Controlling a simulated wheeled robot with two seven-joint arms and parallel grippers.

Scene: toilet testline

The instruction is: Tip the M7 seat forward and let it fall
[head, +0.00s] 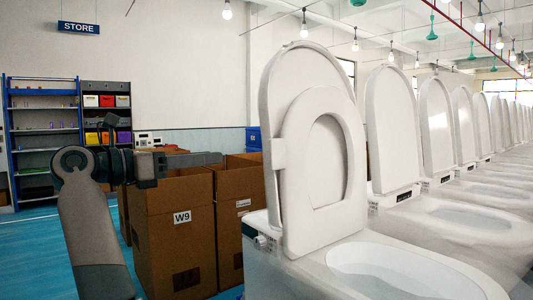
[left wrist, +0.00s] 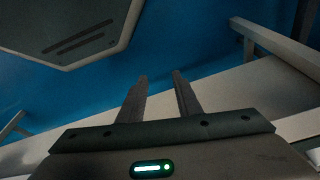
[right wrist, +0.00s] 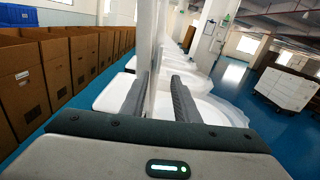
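The nearest toilet (head: 400,272) has its white seat ring (head: 300,170) and lid (head: 275,85) standing upright, leaning back slightly. No M7 label is readable on it. My right gripper (head: 218,158) is to the left of the upright lid, at about mid-height, with its fingers pointing toward it. In the right wrist view, the gripper (right wrist: 160,88) has its fingers apart. A white upright panel (right wrist: 146,35) shows edge-on ahead, in line with the finger gap; contact cannot be told. My left gripper (left wrist: 160,78) is open and empty above blue floor, outside the head view.
Brown cardboard boxes (head: 175,235) stand behind the gripper, left of the toilet. More toilets with raised lids (head: 390,130) run back to the right. Shelves (head: 45,135) stand far left. Blue floor (head: 40,255) is clear at left.

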